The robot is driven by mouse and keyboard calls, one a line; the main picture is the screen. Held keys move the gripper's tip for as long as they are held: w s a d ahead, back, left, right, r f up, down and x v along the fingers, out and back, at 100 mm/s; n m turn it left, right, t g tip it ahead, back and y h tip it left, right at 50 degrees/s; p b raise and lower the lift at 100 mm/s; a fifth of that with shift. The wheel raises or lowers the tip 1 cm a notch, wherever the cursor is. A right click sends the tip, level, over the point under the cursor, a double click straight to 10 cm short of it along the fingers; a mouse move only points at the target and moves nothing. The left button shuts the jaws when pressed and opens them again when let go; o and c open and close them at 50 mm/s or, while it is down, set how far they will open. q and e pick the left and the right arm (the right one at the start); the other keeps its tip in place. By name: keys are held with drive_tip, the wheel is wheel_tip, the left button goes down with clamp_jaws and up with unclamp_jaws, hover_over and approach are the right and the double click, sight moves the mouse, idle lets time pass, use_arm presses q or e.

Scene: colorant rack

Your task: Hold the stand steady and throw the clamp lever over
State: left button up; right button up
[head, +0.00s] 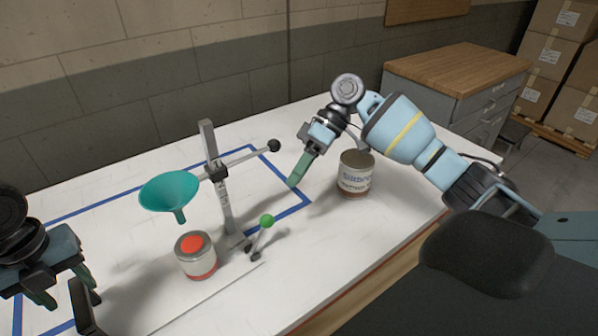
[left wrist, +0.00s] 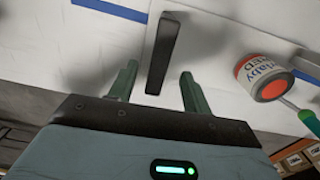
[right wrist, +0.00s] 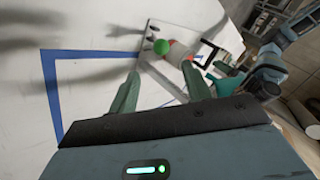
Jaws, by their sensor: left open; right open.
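The stand has a grey upright column (head: 221,195) on a pale base plate (head: 200,293). A teal funnel (head: 172,192) and a rod with a black knob (head: 273,146) sit on the column. A lever with a green ball (head: 267,221) leans up beside the column foot; the ball also shows in the right wrist view (right wrist: 161,46). A black handle (head: 84,308) rises at the plate's left end. It lies between my left fingers in the left wrist view (left wrist: 163,55). My left gripper (head: 70,293) is open beside it. My right gripper (head: 294,183) is open and empty, right of the green ball.
A red-topped can (head: 196,262) stands left of the column foot. Blue tape (head: 290,212) outlines part of the white table. A wooden-topped cabinet (head: 455,72) and cardboard boxes (head: 560,55) are behind.

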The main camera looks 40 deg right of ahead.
use_arm(q)
wheel_tip(320, 180, up, 7)
drive_tip(key=shift+f, duration=0.2)
drive_tip(key=shift+f, duration=0.1)
idle(0.4)
